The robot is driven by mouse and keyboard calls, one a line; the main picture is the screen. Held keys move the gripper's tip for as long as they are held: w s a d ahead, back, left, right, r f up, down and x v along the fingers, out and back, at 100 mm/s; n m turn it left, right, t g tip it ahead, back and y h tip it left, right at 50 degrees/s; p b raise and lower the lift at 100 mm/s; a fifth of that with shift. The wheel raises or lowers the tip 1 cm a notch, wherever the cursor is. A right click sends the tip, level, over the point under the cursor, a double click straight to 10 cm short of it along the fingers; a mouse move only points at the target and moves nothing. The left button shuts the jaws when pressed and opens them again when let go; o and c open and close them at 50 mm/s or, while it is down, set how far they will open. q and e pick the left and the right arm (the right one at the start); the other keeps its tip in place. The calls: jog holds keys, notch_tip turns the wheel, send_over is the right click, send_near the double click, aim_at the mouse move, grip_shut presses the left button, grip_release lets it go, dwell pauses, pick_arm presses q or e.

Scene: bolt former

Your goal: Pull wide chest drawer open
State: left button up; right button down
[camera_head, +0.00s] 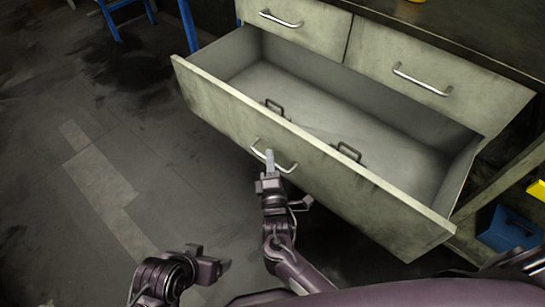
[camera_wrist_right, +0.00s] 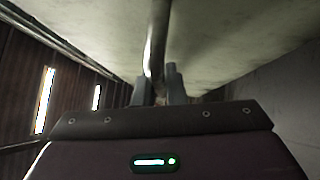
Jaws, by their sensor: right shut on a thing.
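The wide chest drawer (camera_head: 310,158) is pulled well out of the grey-green metal chest, and its empty floor shows. Its curved metal handle (camera_head: 284,168) is on the front panel. My right gripper (camera_head: 269,163) is shut on this handle. In the right wrist view, the handle bar (camera_wrist_right: 157,45) runs between the two fingers of the right gripper (camera_wrist_right: 158,85), close to the pale drawer front. My left gripper (camera_head: 215,266) is low at the left, away from the drawer, and its fingers are not clear enough to judge.
Two smaller shut drawers, left (camera_head: 297,24) and right (camera_head: 435,75), are above the wide drawer. Two dark brackets (camera_head: 275,107) show just inside the front panel. A blue box (camera_head: 507,230) is at the right, and blue chair legs (camera_head: 188,25) are at the back. The left floor is clear.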

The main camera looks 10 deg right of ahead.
jog(key=c, duration=1.5)
grip_release()
jog(key=shift+s, duration=0.1)
pick_arm(q)
jog(key=shift+s+a+g+y+p, duration=0.25)
jog(key=shift+a+g+y+p, duration=0.2)
jog(key=shift+a+p, duration=0.3)
pick_arm(e)
jog(key=s, duration=0.5)
jog(key=s+a+f, duration=0.1)
jog(key=s, duration=0.1)
jog(key=shift+s, duration=0.3)
pick_arm(q)
jog(key=shift+r, duration=0.1)
